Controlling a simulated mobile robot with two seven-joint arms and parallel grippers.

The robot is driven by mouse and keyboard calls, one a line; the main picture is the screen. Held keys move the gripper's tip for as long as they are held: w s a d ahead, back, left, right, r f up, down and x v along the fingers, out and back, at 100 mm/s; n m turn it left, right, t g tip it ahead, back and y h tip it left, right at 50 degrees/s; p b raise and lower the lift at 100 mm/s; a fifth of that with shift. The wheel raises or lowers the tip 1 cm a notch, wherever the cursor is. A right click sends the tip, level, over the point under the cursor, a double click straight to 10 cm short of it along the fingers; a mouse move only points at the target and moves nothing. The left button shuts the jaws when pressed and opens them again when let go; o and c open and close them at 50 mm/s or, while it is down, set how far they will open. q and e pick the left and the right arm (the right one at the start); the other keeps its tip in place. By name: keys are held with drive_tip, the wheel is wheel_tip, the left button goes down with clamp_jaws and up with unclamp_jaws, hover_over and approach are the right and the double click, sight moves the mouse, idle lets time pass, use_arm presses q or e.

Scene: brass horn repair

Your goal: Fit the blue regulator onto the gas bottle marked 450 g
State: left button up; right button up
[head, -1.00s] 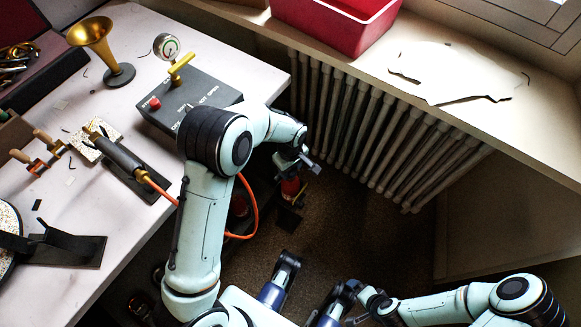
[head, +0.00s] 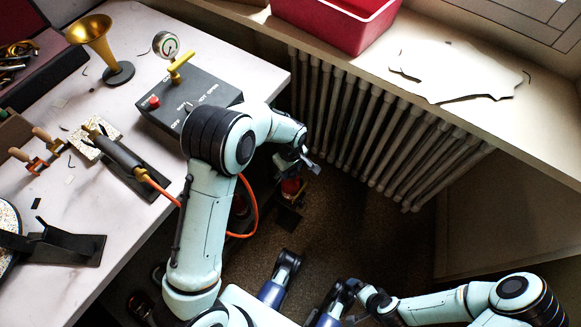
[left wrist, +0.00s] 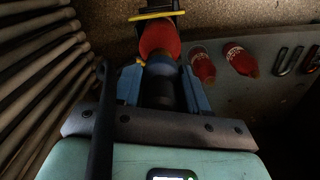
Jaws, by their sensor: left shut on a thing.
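My left gripper (head: 306,166) is low beside the bench, in front of the radiator. In the left wrist view its two blue fingers (left wrist: 163,88) are shut on the blue regulator (left wrist: 162,70), which has a dark part below it. A red gas bottle (left wrist: 158,40) is directly beyond the regulator, in line with it. They look close or touching, but I cannot tell whether the regulator is seated. The bottle also shows below the gripper in the head view (head: 291,186). I cannot read its marking. My right gripper (head: 348,292) is low at the bottom, and its fingers are unclear.
Two other red bottles (left wrist: 202,66) (left wrist: 239,58) are to the right on a grey panel. An orange hose (head: 252,215) loops beside my left arm from the torch (head: 120,155) on the bench. The radiator (head: 370,125) is close to the right of the left gripper.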

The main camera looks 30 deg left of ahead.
use_arm(q)
drive_tip(key=o, duration=1.5)
drive_tip(key=shift+r, duration=0.15)
drive_tip(key=shift+r+p, duration=2.8)
drive_tip(key=shift+r, duration=0.65)
